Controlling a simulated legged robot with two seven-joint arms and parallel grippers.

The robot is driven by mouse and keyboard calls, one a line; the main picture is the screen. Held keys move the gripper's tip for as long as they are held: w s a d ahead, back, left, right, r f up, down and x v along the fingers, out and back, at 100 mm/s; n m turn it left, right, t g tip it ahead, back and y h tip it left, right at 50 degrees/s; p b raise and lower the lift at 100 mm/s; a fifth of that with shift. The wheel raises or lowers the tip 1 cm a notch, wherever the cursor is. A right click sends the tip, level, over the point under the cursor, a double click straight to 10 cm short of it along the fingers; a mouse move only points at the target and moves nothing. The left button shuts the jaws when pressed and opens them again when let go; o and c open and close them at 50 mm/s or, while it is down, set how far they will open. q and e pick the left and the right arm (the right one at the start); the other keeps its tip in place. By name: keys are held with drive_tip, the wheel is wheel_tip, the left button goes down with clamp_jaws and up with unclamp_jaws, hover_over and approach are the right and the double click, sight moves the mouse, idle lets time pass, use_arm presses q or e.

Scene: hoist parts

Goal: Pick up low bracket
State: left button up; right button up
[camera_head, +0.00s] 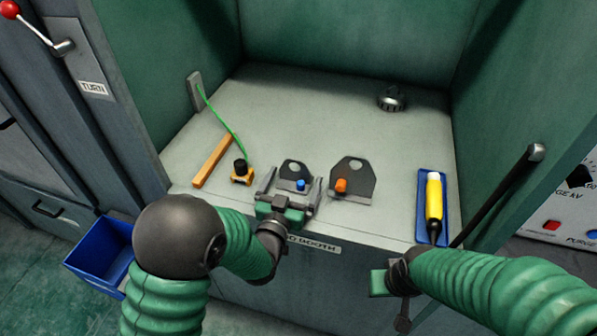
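Two dark grey brackets stand on the booth's pale work surface. The smaller, lower bracket (293,170) has a hole and a blue knob at its front. The larger, taller bracket (353,176) to its right has a hole and an orange knob. My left gripper (293,183) is open at the front of the low bracket, with one finger to each side of it. I cannot tell whether the fingers touch it. My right gripper (385,283) hangs in front of the booth's edge, apart from both brackets; its fingers are not clear.
A yellow tool lies in a blue tray (423,222) at right. An orange bar (212,161) and a yellow-black part (241,171) with a green cable lie at left. A round metal knob (391,98) is at the back. A blue bin (98,250) hangs lower left. The surface's back middle is clear.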

use_arm(q)
drive_tip(key=shift+a, duration=0.15)
drive_tip(key=shift+c, duration=0.9)
drive_tip(key=shift+w+a+f, duration=0.1)
drive_tip(key=shift+w, duration=0.05)
drive_tip(key=c, duration=0.5)
drive_tip(key=shift+d, duration=0.25)
drive_tip(key=c, duration=1.4)
drive_tip(key=shift+a, duration=0.1)
drive_tip(key=shift+c, duration=0.3)
drive_tip(key=shift+r, duration=0.25)
